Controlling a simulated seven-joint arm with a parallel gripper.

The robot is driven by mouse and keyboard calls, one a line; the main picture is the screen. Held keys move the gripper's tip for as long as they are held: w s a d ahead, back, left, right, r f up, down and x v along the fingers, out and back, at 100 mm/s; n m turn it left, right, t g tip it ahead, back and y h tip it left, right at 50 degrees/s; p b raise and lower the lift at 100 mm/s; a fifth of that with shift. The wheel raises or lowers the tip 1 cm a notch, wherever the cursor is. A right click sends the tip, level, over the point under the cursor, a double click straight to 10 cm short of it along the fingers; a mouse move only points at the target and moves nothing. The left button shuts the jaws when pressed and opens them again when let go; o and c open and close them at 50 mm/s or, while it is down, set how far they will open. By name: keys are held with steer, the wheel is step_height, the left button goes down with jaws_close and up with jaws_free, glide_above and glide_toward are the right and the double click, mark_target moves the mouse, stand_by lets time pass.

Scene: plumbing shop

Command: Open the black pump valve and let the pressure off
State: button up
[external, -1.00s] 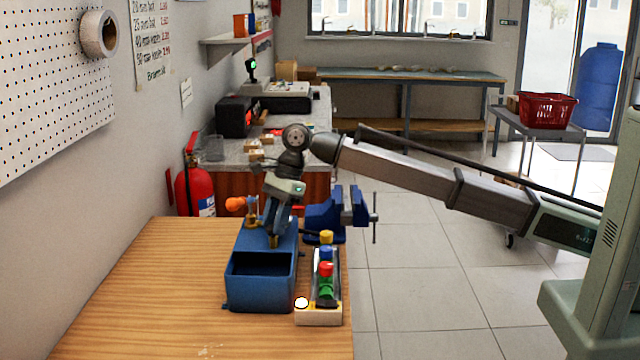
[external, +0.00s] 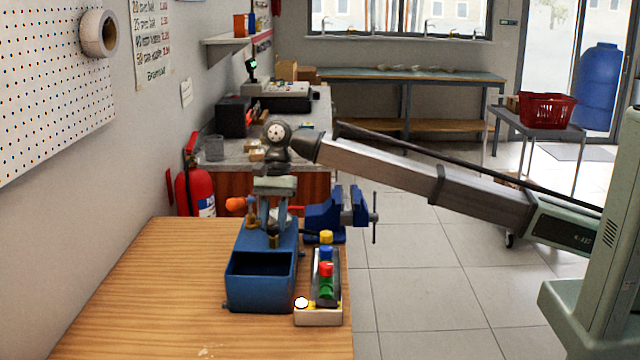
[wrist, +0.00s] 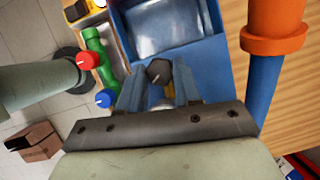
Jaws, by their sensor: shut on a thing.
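The blue pump (external: 262,298) with its open tank stands on the wooden bench in the external view; its tank rim (wrist: 213,68) shows at the top of the wrist view. The black valve knob (wrist: 158,72) with a pale pointer line sits at the near edge of the tank. My gripper (wrist: 159,84) is shut on this knob, one blue-grey finger on each side. In the external view my gripper (external: 273,226) points straight down over the far end of the pump, and the knob is hard to make out there. The pump lever's orange grip (wrist: 275,35) is right of my gripper.
A green manifold with red (wrist: 88,61) and blue (wrist: 103,98) knobs lies on a tray (external: 318,318) just right of the pump in the external view. A blue vise (external: 325,218) stands behind. The bench (external: 150,300) is clear to the left.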

steer(key=n+h, duration=0.1)
steer(key=n, duration=0.4)
steer(key=shift+a+h, duration=0.2)
steer(key=shift+h, duration=0.2)
steer(key=shift+n, duration=0.3)
steer(key=o, duration=1)
steer(key=shift+o, duration=0.2)
